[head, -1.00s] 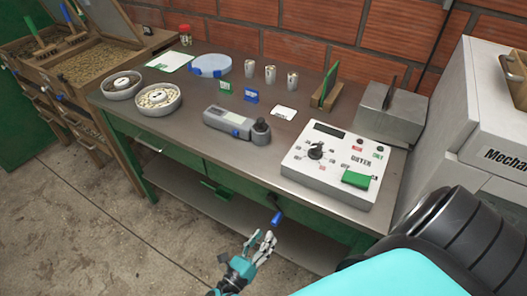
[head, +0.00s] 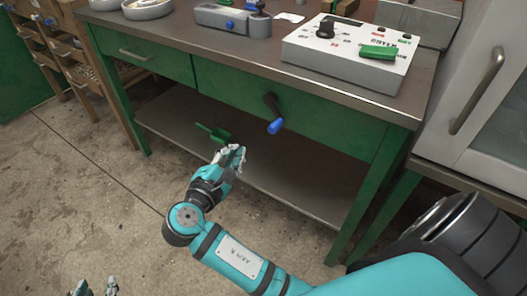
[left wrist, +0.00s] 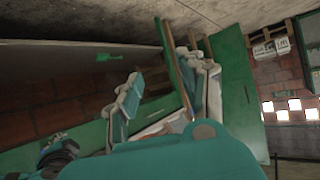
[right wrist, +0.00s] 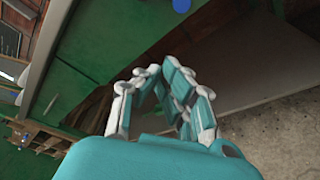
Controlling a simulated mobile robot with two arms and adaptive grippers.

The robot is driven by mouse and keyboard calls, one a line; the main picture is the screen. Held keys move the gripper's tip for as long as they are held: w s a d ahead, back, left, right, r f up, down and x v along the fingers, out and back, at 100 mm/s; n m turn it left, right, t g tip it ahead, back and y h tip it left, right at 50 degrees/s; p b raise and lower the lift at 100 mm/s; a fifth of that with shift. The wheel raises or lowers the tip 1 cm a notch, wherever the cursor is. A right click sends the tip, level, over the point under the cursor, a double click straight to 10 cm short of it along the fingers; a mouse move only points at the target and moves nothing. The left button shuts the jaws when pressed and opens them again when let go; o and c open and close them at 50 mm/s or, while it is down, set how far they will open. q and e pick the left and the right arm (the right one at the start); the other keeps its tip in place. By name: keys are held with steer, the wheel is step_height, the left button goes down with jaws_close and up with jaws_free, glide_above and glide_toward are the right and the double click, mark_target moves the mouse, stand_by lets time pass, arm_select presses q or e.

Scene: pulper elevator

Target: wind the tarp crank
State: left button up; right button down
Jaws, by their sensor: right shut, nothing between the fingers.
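The crank (head: 272,112) sticks out from the green front of the workbench. It has a dark arm and a blue handle (head: 275,127). The handle also shows at the top edge of the right wrist view (right wrist: 181,5). My right gripper (head: 234,155) is below and left of the handle in the head view, apart from it. Its fingers (right wrist: 160,70) are closed together and empty. My left gripper (head: 97,286) is at the bottom left of the head view, far from the crank. Its fingers (left wrist: 168,78) stand apart with nothing between them. No tarp is recognisable.
The steel-topped workbench (head: 180,28) has a control box (head: 345,70) and a grey device (head: 232,20) on it. A green object (head: 213,132) lies on the lower shelf (head: 170,115). A grey cabinet (head: 490,120) stands at right. The concrete floor in front is clear.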

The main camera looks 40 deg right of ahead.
steer(key=b+x, duration=0.3)
steer(key=x, duration=0.7)
arm_select(q)
step_height(320, 180, up, 15)
steer(key=w+d+t+h, duration=0.2)
steer(key=t+h, duration=0.1)
steer(key=t, duration=0.6)
steer(key=shift+w+d, duration=0.2)
steer(key=shift+d, duration=0.1)
arm_select(e)
steer(key=shift+s+d+r, duration=0.25)
steer(key=shift+s+r, duration=0.35)
steer(key=shift+s, duration=0.25)
steer(key=shift+s+d+r, duration=0.25)
steer(key=shift+s+r, duration=0.3)
steer(key=shift+s, duration=0.3)
arm_select(q)
steer(key=shift+f, duration=0.1)
